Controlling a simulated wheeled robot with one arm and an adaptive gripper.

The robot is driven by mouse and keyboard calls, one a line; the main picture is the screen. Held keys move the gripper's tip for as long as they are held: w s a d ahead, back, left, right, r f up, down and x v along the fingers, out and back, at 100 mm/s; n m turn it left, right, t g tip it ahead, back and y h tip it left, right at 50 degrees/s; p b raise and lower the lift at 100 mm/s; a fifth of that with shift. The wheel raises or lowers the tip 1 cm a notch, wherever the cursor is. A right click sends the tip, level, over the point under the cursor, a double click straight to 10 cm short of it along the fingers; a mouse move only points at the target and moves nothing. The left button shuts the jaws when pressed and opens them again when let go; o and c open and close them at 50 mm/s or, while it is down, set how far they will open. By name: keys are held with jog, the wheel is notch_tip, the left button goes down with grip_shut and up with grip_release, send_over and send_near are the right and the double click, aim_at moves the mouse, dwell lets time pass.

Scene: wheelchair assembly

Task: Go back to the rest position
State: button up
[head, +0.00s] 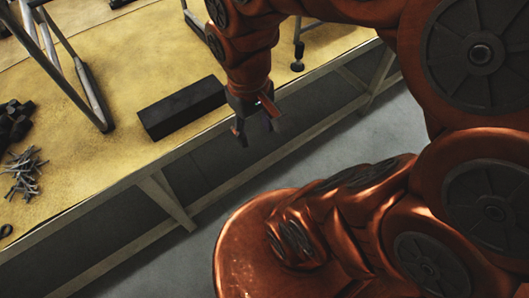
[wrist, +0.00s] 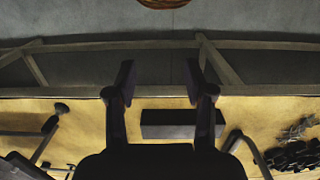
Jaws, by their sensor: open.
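My gripper (head: 257,129) hangs at the end of my orange arm, just past the near edge of the wooden table (head: 125,83) in the head view. Its fingers are apart with nothing between them. In the wrist view my gripper (wrist: 158,84) also shows two spread, empty fingers. A black rectangular block (head: 182,107) lies on the table close to its edge, left of my gripper. The block also shows between and beyond the fingers in the wrist view (wrist: 178,125).
Grey metal frame tubes (head: 62,60) stand on the table at the upper left. A pile of black parts (head: 14,119) and a heap of screws (head: 24,172) lie at the far left. A table leg (head: 168,200) and open grey floor (head: 205,245) lie below the edge.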

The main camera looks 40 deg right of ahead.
jog(key=s+a+r+g+p, duration=0.1)
jog(key=s+a+r+p, duration=0.1)
jog(key=s, duration=0.4)
jog(key=shift+r+p, duration=0.3)
jog(key=shift+p, duration=0.25)
dwell(0.4)
